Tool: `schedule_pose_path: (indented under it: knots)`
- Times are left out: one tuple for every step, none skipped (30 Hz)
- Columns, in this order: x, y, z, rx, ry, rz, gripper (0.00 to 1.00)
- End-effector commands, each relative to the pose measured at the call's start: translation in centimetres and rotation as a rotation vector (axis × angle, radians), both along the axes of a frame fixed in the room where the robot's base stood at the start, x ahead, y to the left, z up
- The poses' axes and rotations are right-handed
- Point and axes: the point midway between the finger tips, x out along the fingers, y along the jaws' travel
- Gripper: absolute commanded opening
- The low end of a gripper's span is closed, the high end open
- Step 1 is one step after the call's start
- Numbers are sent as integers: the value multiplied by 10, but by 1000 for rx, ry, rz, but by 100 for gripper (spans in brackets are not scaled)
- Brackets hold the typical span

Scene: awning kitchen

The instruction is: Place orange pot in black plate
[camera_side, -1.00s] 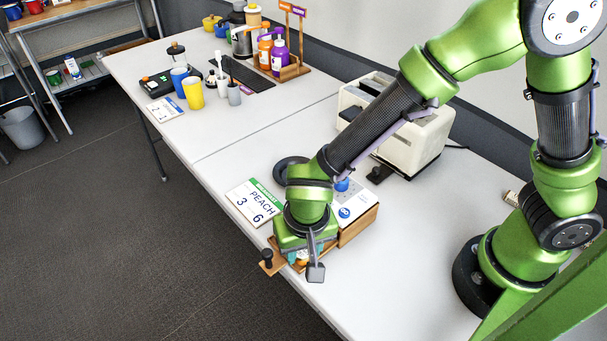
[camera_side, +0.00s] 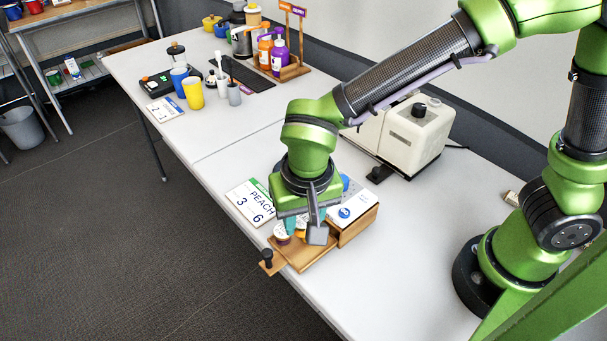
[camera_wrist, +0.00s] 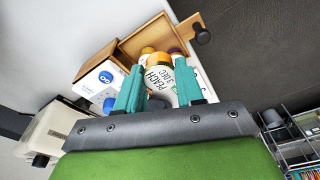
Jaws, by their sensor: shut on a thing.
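My gripper (camera_side: 302,228) is above a wooden tray (camera_side: 305,259). In the wrist view its teal fingers (camera_wrist: 158,82) are closed around a pale pot with an orange-yellow lid, the orange pot (camera_wrist: 158,60). In the side view the fingers and wrist hide most of that pot. Whether it touches the tray is hard to tell. Another white pot with a dark lid (camera_side: 281,234) stands beside it. I cannot identify a black plate for sure; a flat black mat (camera_side: 258,77) lies at the table's far end.
A PEACH card (camera_side: 248,203) lies to the left. A cream toaster-like machine (camera_side: 413,140) stands behind. Cups, including a yellow one (camera_side: 194,93), and bottles (camera_side: 279,55) crowd the far end. Mid-table is clear.

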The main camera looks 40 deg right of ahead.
Motion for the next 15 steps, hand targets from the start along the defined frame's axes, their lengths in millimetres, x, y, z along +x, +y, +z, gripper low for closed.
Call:
schedule_pose_path:
  knots:
    - [3,-4,4,-2,1,-14,7]
    - [6,-8,4,-4,4,-27,7]
    - [12,-14,4,-7,7,-49,7]
    - [18,-19,3,-10,11,-72,7]
    - [26,-25,2,-10,13,-98,7]
    - [38,-34,1,-9,15,-133,7]
    - [49,-41,0,-9,17,-156,7]
    - [61,-50,-1,-8,19,-177,7]
    - [78,-62,-3,-6,20,-196,7]
    - [90,-71,-3,-4,19,-205,7]
    - [102,-81,-4,-3,20,-212,7]
    - [116,-93,-4,-1,21,-216,7]
    - [126,-101,-4,1,20,-213,7]
    - [135,-109,-4,2,21,-209,7]
    - [146,-119,-4,4,19,-202,7]
